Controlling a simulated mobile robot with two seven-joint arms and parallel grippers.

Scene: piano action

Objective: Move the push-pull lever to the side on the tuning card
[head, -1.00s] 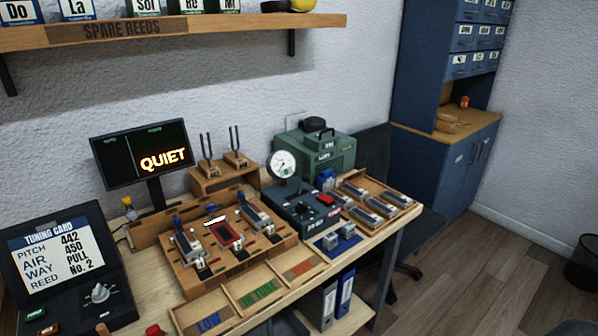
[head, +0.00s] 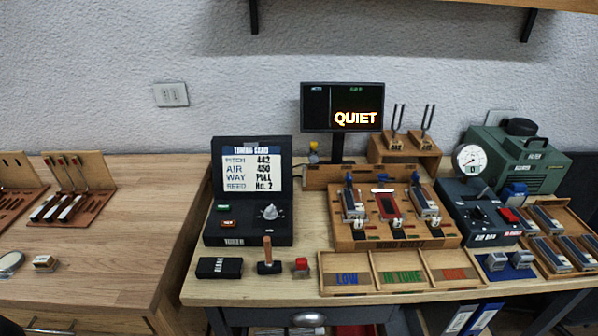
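The tuning card (head: 251,170) stands on a dark console at the left of the workbench and reads pitch 442, air 450, way PULL, reed No. 2. A dark blue box (head: 462,226) with a round gauge (head: 469,158) stands right of the reed bench. On its top are a small black control (head: 478,213) and a red one (head: 510,216). Which of them is the push-pull lever, and its side, is too small to tell. Neither of my grippers shows in the head view.
The wooden reed bench (head: 350,238) stands mid-table, with a sorting tray (head: 327,262) in front. A green machine (head: 540,150) and a reed tray (head: 590,215) stand at the right. A wooden-handled tool (head: 268,252) stands before the console. The left table (head: 140,215) is mostly clear.

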